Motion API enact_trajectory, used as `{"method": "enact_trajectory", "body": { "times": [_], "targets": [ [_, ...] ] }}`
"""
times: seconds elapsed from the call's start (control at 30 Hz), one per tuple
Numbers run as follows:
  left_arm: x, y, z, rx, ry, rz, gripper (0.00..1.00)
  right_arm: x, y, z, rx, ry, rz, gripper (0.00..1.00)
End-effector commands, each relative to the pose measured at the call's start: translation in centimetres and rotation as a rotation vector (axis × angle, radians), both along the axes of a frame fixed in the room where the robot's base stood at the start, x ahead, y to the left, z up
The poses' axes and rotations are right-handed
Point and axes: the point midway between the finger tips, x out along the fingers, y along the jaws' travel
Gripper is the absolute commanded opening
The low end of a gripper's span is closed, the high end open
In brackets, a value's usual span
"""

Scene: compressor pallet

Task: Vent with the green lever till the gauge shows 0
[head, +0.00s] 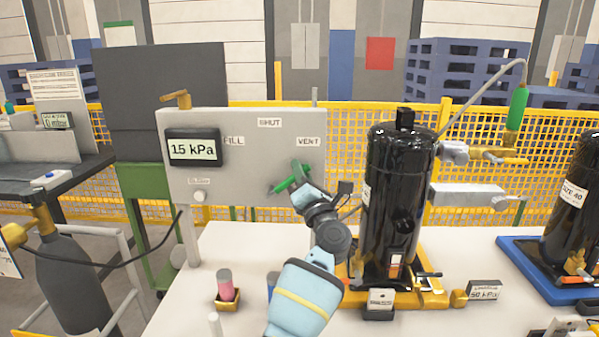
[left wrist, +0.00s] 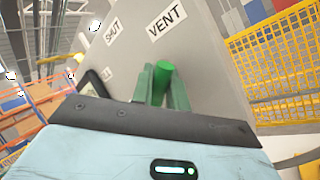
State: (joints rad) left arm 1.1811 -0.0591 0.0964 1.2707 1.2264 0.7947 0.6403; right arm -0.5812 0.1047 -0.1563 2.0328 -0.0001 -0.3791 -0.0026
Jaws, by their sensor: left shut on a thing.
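The grey panel (head: 245,160) carries a gauge (head: 193,149) that reads 15 kPa. Its labels are FILL at left, SHUT at top and VENT (head: 308,142) at right. My left gripper (head: 297,178) is at the panel's lower right, below the VENT label, shut on the green lever (left wrist: 163,70). In the left wrist view the lever's rounded green end shows between the two dark green fingers (left wrist: 162,90), with VENT above it. In the head view the gripper hides part of the lever and its pivot. My right gripper is not in view.
A black compressor (head: 398,205) stands on a yellow base close to the right of my left arm. Another black cylinder (head: 575,205) stands on a blue tray at far right. A pink-topped item (head: 225,285) stands on the white table at front left. Yellow mesh fencing runs behind.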

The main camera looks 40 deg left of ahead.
Motion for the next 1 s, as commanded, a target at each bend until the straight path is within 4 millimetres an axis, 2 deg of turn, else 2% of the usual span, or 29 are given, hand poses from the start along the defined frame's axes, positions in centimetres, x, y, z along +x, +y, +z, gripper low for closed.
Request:
{"method": "enact_trajectory", "body": {
  "times": [0.37, 0.4, 0.53, 0.83, 1.0],
  "targets": [
    [0.0, 0.0, -0.2, 0.001, 0.004, 0.000, 0.00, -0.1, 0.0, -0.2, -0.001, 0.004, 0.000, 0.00],
    [0.0, 0.0, -0.2, 0.001, 0.004, 0.000, 0.18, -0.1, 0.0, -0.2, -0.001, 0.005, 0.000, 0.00],
    [0.0, 0.0, -0.2, 0.001, 0.004, 0.000, 0.35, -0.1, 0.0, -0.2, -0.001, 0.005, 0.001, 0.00],
    [-0.1, -0.1, -0.2, 0.002, 0.003, 0.000, 0.35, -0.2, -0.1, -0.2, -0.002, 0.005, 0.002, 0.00],
    [-0.9, -1.4, -1.1, -0.001, 0.004, -0.002, 0.35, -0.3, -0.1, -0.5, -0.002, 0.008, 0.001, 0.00]
  ]
}}
